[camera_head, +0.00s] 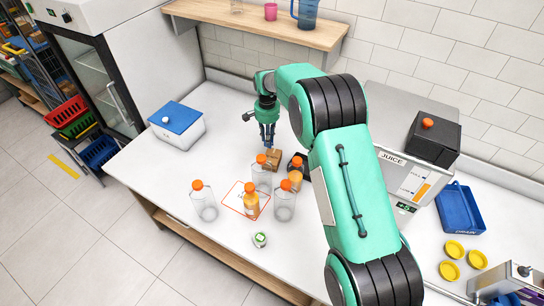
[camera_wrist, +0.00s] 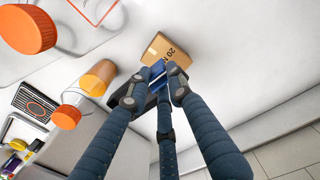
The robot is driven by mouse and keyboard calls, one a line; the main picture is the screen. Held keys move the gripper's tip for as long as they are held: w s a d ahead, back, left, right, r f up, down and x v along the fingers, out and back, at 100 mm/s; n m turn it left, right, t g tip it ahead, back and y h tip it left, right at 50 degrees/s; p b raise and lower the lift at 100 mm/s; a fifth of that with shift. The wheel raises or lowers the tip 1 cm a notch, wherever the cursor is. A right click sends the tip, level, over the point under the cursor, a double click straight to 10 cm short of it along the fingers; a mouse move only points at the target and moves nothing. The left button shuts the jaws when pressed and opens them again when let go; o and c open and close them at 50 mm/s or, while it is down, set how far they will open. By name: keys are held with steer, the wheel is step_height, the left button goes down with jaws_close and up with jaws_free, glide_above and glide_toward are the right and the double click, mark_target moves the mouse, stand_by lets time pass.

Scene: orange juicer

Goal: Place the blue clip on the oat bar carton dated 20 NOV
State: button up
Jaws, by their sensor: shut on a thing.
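The oat bar carton (camera_head: 273,155) is a small brown box on the white counter, just below my gripper in the head view. In the wrist view the carton (camera_wrist: 157,47) lies just beyond my fingertips; a printed "20" shows and the rest of its date is hidden. My gripper (camera_head: 267,138) points down over the counter. In the wrist view its fingers (camera_wrist: 160,88) are shut on the blue clip (camera_wrist: 158,70), which is partly hidden by them. The clip overlaps the carton's near edge in this view; I cannot tell whether they touch.
Several orange-capped bottles (camera_head: 204,202) stand in front of the carton, some around a red-outlined square (camera_head: 233,208). A part-filled bottle (camera_head: 295,177) stands close at right. A white box with a blue lid (camera_head: 176,128) is at left; the juicer (camera_head: 408,186) is at right. The counter's front left is clear.

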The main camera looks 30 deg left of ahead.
mark_target(268, 153)
steer(key=shift+f, duration=0.15)
steer(key=shift+f, duration=3)
steer(key=shift+f, duration=0.1)
steer(key=shift+f, duration=1.75)
steer(key=shift+f, duration=0.15)
steer(key=o, duration=0.9)
steer(key=shift+r, duration=0.2)
step_height(268, 153, up, 12)
steer(key=shift+f, duration=0.1)
